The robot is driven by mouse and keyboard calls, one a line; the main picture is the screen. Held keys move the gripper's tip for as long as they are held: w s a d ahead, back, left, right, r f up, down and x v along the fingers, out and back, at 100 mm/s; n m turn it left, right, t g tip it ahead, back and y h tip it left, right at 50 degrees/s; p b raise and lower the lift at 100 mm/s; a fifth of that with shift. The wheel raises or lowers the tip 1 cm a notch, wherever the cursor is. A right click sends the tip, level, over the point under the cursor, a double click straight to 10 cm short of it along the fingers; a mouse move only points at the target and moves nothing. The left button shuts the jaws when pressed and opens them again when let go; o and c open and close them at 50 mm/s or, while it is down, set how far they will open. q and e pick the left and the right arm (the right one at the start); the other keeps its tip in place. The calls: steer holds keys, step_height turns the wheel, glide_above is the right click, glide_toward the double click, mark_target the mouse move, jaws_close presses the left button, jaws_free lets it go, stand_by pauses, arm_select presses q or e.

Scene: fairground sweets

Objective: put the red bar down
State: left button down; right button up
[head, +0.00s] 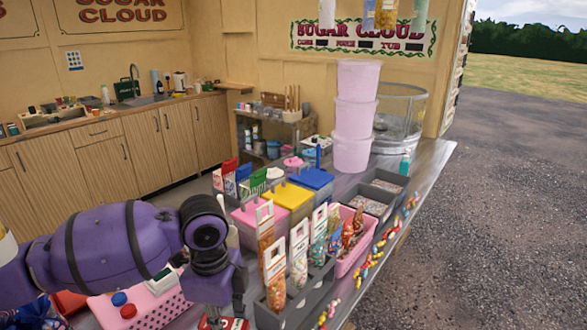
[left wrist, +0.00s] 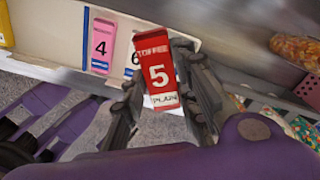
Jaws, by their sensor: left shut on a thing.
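The red bar (left wrist: 157,72), marked "TOFFEE", "5" and "PLAIN", stands nearly upright between the two fingers of my left gripper (left wrist: 158,100) in the left wrist view. The fingers are shut on its sides. Behind it is a pale surface (left wrist: 72,22) with the numbers 4 and 6 showing; the bar hides part of it. In the head view, my left gripper reaches the bottom edge, where a small bit of red and white (head: 236,324) shows; most of the gripper is cut off. My right gripper is in neither view.
A grey rack of sweet bags (head: 318,284) and a pink basket (head: 366,250) stand just right of my left arm. A pink dotted box (head: 150,308) is at its lower left. Stacked pink tubs (head: 354,118) stand farther back. Loose sweets lie along the counter's right edge.

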mark_target(206, 329)
arm_select(q)
steer(key=shift+s+r+n, duration=0.25)
steer(key=shift+n, duration=0.85)
steer(key=shift+s+d+r+n, duration=0.1)
steer(key=shift+s+n, duration=0.05)
steer(key=shift+n, duration=0.35)
steer(key=shift+s+r+n, duration=0.1)
steer(key=shift+n, duration=0.4)
steer(key=s+a+r+n+p, duration=0.2)
steer(key=s+r+n, duration=0.3)
steer(key=n, duration=1)
steer(key=shift+s+a+r, duration=0.4)
steer(key=shift+s+a, duration=0.05)
steer(key=shift+s, duration=0.2)
